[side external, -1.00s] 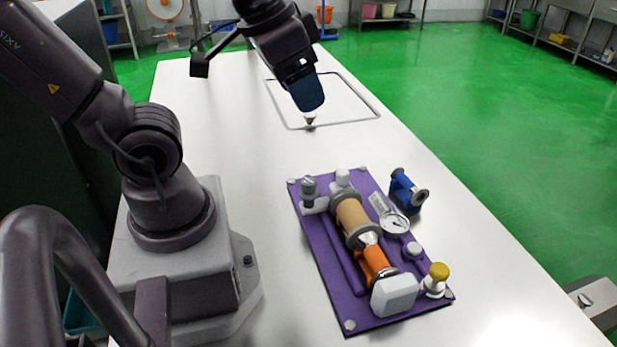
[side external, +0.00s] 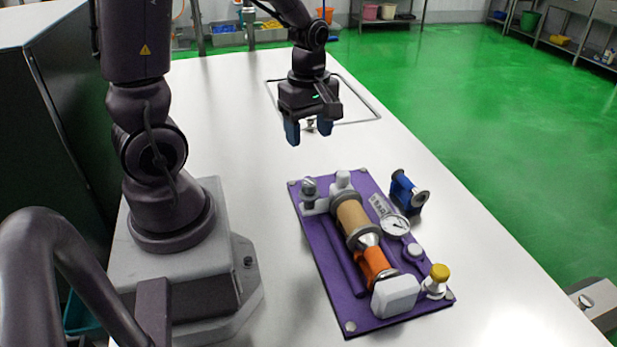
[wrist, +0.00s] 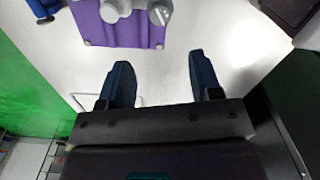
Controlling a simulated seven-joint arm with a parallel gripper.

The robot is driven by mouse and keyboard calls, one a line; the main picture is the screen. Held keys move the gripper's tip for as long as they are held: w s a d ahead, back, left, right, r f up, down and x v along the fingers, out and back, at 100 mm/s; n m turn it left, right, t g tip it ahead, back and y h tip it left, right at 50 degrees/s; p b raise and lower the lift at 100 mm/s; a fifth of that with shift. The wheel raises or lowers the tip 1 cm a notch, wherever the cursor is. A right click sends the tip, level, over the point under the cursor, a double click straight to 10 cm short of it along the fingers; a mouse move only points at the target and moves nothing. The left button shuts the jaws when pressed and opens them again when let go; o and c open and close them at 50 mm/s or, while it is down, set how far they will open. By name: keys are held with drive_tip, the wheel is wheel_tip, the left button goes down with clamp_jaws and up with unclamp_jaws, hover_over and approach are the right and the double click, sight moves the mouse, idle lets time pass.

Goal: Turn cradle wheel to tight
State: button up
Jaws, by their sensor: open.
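A purple board (side external: 322,239) lies on the white table and bears a tan cylinder (side external: 353,216) with an orange section (side external: 372,263). A grey knob (side external: 309,187) stands at its far left corner, and a yellow knob (side external: 439,272) at its near right. No marking tells me which one is the cradle wheel, and no tight mark is readable. My gripper (side external: 309,132) is open and empty, pointing down above the table beyond the board's far end. In the wrist view, my gripper (wrist: 160,62) is apart from the board (wrist: 125,32) and the grey knob (wrist: 160,13).
A blue fitting (side external: 405,192) stands close to the board's right side. A gauge (side external: 396,226) and a white block (side external: 395,295) sit on the board. A recessed outline (side external: 372,101) marks the table behind my gripper. The table between gripper and board is clear.

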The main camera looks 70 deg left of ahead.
sight(309, 181)
wheel_tip(309, 181, down, 11)
drive_tip(key=shift+f, duration=0.15)
idle(0.4)
drive_tip(key=c, duration=0.9)
